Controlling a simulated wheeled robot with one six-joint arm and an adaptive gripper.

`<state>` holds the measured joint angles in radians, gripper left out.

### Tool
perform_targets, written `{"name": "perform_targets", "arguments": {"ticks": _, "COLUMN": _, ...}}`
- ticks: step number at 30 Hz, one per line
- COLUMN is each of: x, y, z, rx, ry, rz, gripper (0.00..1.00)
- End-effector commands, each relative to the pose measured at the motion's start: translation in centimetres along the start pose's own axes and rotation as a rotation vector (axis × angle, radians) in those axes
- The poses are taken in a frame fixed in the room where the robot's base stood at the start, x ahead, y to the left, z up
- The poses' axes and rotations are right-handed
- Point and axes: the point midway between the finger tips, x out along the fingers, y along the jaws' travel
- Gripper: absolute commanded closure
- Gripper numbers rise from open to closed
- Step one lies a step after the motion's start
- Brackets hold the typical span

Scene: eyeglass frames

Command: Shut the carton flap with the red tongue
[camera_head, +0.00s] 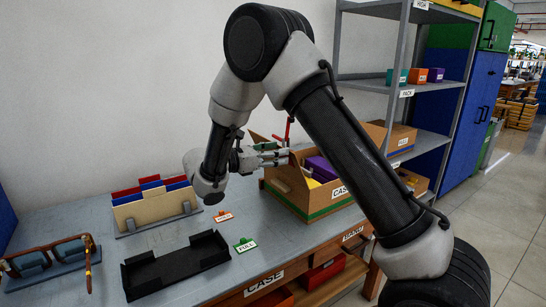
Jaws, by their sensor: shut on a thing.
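A brown cardboard carton (297,195) with a green stripe and a CASE label stands on the bench right of centre. Purple (321,168) and yellow (312,183) items show inside. The red tongue (288,130) sticks up at the carton's back left. My gripper (284,157) reaches in from the left, level, with its fingers at the foot of the tongue, shut on it. The exact contact is too small to see clearly.
A black tray (176,264), a file holder with red and blue folders (155,203), an orange tag (222,216) and a green FULL tag (244,245) lie on the bench. Glasses on a stand (50,258) are at left. Shelving (400,85) rises behind the carton.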

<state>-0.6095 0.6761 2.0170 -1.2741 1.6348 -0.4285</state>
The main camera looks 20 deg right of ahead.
Motion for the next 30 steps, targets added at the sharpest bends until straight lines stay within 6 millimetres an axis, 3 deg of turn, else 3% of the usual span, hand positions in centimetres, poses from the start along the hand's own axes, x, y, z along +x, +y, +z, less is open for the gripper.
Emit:
{"name": "perform_targets", "arguments": {"ticks": 15, "x": 6.5, "y": 0.0, "z": 3.7, "rx": 0.008, "ry": 0.43, "rz": -0.001, "gripper": 0.94}}
{"name": "perform_targets", "arguments": {"ticks": 30, "x": 14.6, "y": 0.1, "z": 4.0, "rx": 0.01, "ry": 0.904, "rz": -0.002, "gripper": 0.94}}
